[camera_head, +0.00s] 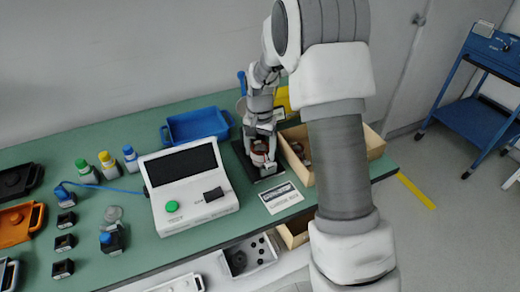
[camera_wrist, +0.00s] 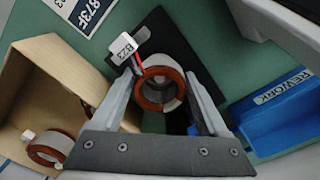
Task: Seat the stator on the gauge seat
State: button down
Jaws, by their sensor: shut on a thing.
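The stator (camera_wrist: 150,92) is a ring with a reddish-brown rim and a pale outer wall. A white tag marked B22 (camera_wrist: 126,48) hangs off it on a red lead. My gripper (camera_wrist: 160,88) is shut on the stator, one finger on each side. In the head view my gripper (camera_head: 261,138) points down over a black plate (camera_head: 248,171), with the reddish stator (camera_head: 259,157) at its tip. The black plate (camera_wrist: 178,40), which seems to be the gauge seat's base, lies beneath the stator. I cannot tell whether the stator touches the seat; its underside is hidden.
A cardboard box (camera_wrist: 45,75) holding another stator (camera_wrist: 50,148) stands beside the plate. A blue tray marked REWORK (camera_wrist: 275,112) is on the other side. A white tester (camera_head: 190,205) and a printed card (camera_head: 281,197) stand close by on the green table.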

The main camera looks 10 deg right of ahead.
jog(key=shift+f, duration=0.2)
jog(key=shift+f+b, duration=0.35)
dwell(0.4)
grip_release()
notch_tip(320, 180, up, 18)
jog(key=p, duration=0.2)
jog(key=shift+f+p, duration=0.25)
jog(key=shift+p, duration=0.05)
